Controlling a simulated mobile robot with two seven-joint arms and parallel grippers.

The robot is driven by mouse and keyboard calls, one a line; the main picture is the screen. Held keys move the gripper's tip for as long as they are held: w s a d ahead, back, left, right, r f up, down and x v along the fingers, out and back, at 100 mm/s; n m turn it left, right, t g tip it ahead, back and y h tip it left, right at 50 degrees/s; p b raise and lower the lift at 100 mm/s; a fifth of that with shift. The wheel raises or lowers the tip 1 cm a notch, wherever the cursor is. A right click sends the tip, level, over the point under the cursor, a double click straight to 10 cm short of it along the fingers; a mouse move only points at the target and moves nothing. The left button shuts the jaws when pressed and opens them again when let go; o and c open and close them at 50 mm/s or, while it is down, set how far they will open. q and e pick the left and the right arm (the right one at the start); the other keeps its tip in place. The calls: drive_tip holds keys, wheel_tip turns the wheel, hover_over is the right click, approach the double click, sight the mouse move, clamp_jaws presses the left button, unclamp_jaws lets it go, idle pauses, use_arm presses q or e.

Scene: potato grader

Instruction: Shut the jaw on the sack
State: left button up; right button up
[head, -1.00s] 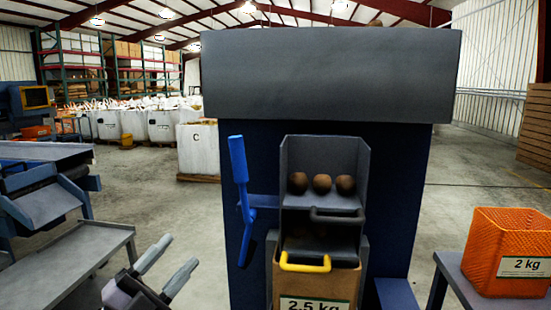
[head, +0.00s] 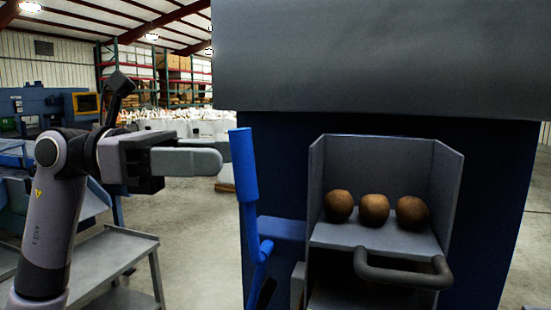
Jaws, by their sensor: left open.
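The blue lever (head: 244,165) stands upright on the left side of the machine, with a thick grip on top and a thinner, bent lower part. My left gripper (head: 223,154) is open and points right, its fingertips at the left edge of the lever's grip. I cannot tell whether they touch it. The sack and the yellow handle are below the picture now, so how the jaw sits on the sack is hidden. My right gripper is not in view.
The grey hopper (head: 385,180) holds three potatoes (head: 374,209) on its shelf, above a dark grey handle (head: 405,271). The machine's dark blue body (head: 490,215) stands behind it. A grey side table (head: 95,262) is at lower left, behind my left arm.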

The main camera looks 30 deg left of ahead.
use_arm(q)
drive_tip(key=p+x, duration=0.1)
drive_tip(key=x, duration=0.5)
drive_tip(key=shift+d+p, duration=0.3)
drive_tip(key=shift+p, duration=0.05)
clamp_jaws()
